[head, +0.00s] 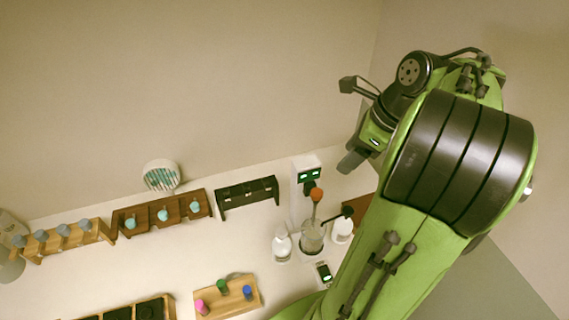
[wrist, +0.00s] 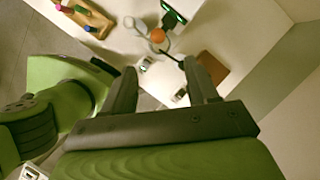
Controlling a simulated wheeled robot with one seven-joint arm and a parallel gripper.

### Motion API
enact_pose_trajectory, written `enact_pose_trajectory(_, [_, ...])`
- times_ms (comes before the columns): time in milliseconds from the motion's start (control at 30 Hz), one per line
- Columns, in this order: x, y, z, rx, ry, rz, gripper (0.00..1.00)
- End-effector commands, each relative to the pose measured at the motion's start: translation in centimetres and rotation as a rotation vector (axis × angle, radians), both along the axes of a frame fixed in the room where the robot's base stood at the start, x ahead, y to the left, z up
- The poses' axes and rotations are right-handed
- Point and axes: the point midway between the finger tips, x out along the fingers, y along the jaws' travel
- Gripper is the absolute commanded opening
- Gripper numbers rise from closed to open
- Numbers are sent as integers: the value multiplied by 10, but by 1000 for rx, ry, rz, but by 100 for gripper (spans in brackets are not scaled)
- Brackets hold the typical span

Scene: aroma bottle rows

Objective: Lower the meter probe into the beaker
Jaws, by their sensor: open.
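The meter (head: 309,176), a white upright body with green displays, stands at the back of the bench. In front of it an orange knob (head: 316,194) tops a thin stem at a glass beaker (head: 312,240). This may be the probe; I cannot tell whether its tip is inside the beaker. A dark-tipped rod (head: 347,211) slants out to the right. The orange knob also shows in the wrist view (wrist: 157,35), beyond my fingers. My gripper (wrist: 160,68) is open and empty, above and apart from these things. In the head view my arm hides part of the bench.
White bottles (head: 282,244) and (head: 342,229) stand on either side of the beaker. A small device with a green display (head: 324,273) lies in front. A wooden rack (head: 228,298) with coloured caps is nearer. Brown racks and a black rack (head: 247,195) line the back left.

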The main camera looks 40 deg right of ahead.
Motion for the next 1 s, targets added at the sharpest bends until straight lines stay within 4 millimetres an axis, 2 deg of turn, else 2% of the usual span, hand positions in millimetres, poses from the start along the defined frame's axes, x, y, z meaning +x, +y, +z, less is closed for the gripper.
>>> enact_pose_trajectory(67, [-3,-5,-1,18,4,-41,58])
enact_pose_trajectory(167, [1,-2,-16,20,6,-42,58])
enact_pose_trajectory(500, [28,15,-98,22,7,-37,58])
enact_pose_trajectory(700, [43,22,-136,20,7,-39,58])
enact_pose_trajectory(833, [48,25,-147,19,6,-40,58])
enact_pose_trajectory(1000, [49,25,-149,17,6,-41,58])
